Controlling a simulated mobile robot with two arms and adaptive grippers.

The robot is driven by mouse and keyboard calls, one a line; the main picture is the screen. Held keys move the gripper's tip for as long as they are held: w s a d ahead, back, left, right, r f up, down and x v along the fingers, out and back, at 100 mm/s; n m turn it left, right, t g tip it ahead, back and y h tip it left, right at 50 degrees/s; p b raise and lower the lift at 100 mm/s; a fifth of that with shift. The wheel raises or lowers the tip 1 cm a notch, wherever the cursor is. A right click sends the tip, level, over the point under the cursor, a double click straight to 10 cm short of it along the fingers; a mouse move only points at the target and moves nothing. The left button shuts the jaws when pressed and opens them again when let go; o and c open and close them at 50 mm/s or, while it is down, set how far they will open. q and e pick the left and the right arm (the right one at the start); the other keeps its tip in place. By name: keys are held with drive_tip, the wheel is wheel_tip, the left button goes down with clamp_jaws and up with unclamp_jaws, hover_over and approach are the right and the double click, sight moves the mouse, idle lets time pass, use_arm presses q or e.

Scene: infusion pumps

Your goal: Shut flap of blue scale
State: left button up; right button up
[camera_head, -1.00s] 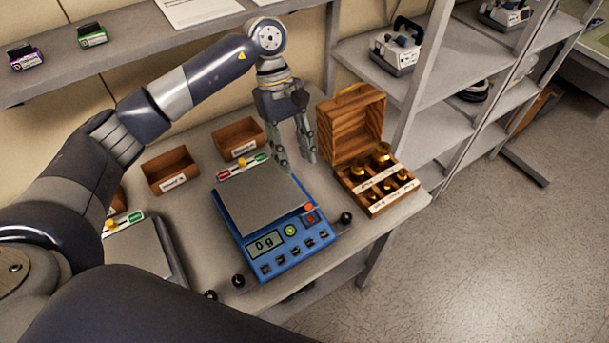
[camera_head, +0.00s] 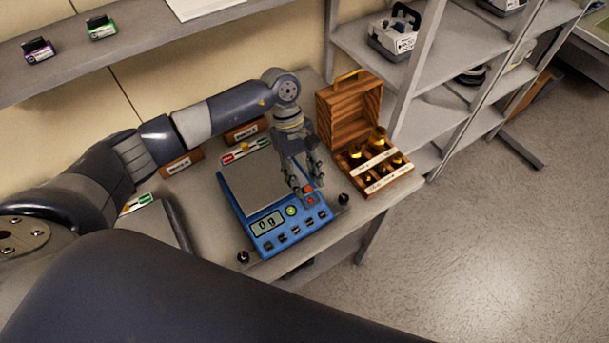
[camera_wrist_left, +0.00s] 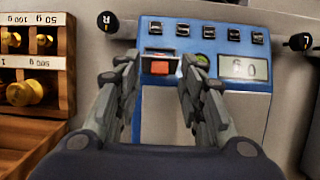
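The blue scale (camera_head: 288,224) stands on the bench with a grey weighing plate (camera_head: 252,182) and a display reading 0 g. A small red-orange part (camera_head: 310,200), which looks like the flap, sits at its front right corner. In the left wrist view this red-orange part (camera_wrist_left: 160,67) is by a dark recess in the blue panel; its exact angle is hard to tell. My left gripper (camera_head: 307,190) is over that corner, pointing down. In the left wrist view its fingers (camera_wrist_left: 160,75) are apart with the red-orange part between them. Whether they touch it is unclear. My right gripper is out of view.
A wooden weight box (camera_head: 375,172) with its lid up stands close right of my left gripper. Black knobs (camera_head: 344,199) flank the scale's front. Another scale (camera_head: 160,228) is at left, partly hidden by my arm. A shelf (camera_head: 140,45) runs above the bench.

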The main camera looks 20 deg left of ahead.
sight(309, 196)
use_arm(q)
drive_tip(key=shift+w+a, duration=0.1)
drive_tip(key=shift+w, duration=0.05)
clamp_jaws()
drive_tip(key=shift+s+d+f+t+y+b, duration=0.15)
drive_tip(key=shift+s+d+t+y+b, duration=0.15)
drive_tip(key=shift+t+y+b, duration=0.5)
drive_tip(key=d+t+y+b, duration=0.1)
drive_tip(key=y+b, duration=0.1)
drive_tip(key=b, duration=0.1)
drive_tip(key=s+d+f+t+y+b, duration=0.1)
drive_tip(key=t+y+b, duration=0.1)
drive_tip(key=b, duration=0.2)
drive_tip(key=s+d+t+y+b, duration=0.1)
drive_tip(key=b, duration=0.3)
drive_tip(key=shift+d+f+y, duration=0.1)
drive_tip(key=shift+f+y, duration=0.05)
drive_tip(key=shift+y, duration=0.25)
drive_tip(key=shift+s+d+f+t+y+b, duration=0.2)
drive_tip(key=shift+t+y+b, duration=0.4)
drive_tip(key=shift+b, duration=0.05)
drive_tip(key=shift+s+d+f+t+y+b, duration=0.15)
drive_tip(key=shift+s+d+t+y+b, duration=0.05)
drive_tip(key=shift+t+y+b, duration=0.4)
drive_tip(key=shift+s+d+f+t+y+b, duration=0.25)
drive_tip(key=shift+f+t+y+b, duration=0.2)
drive_tip(key=shift+t+y+b, duration=0.35)
drive_tip(key=shift+f, duration=0.1)
